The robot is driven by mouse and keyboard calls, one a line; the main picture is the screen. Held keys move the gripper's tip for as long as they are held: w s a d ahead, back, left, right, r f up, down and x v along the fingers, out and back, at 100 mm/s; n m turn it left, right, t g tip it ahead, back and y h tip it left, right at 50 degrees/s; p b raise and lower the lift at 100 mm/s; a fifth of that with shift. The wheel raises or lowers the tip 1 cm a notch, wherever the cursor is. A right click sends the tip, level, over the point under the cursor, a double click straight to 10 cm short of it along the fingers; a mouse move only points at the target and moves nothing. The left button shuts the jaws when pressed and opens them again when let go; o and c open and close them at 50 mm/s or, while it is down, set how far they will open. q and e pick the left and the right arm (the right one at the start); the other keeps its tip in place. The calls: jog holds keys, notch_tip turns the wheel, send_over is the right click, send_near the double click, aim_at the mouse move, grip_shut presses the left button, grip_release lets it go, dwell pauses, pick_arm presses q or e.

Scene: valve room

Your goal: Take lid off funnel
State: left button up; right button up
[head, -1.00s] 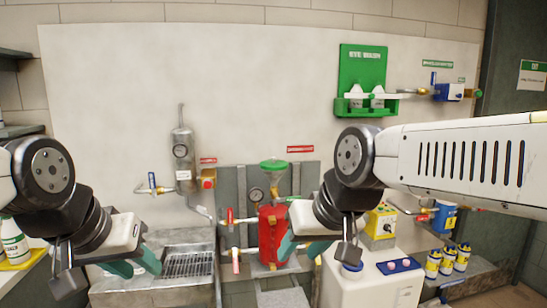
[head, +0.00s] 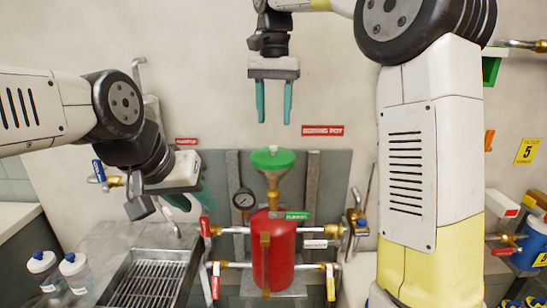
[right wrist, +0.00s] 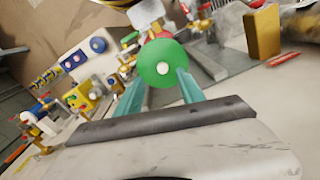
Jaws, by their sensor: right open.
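The funnel (head: 273,184) stands on top of a red pot (head: 273,245). A round green lid (head: 272,160) with a small white knob covers it. My right gripper (head: 273,122) is open and empty, its teal fingers pointing down above the lid. In the right wrist view the lid (right wrist: 161,65) appears between and beyond the fingertips of the right gripper (right wrist: 160,78), with no visible grip on it. My left gripper (head: 190,203) is lower left of the funnel, tilted, away from the lid; its finger gap is hard to make out.
A gauge (head: 243,199) and pipes with valve handles flank the pot. A metal grated sink (head: 150,280) is at lower left, with two bottles (head: 58,268) beside it. Grey uprights stand behind the funnel.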

aim_at(273, 146)
jog(key=f, duration=0.7)
jog(key=shift+w+a+f, duration=0.1)
jog(key=shift+w+f, duration=0.25)
jog(key=shift+w, duration=0.05)
jog(key=shift+c, duration=0.3)
grip_shut()
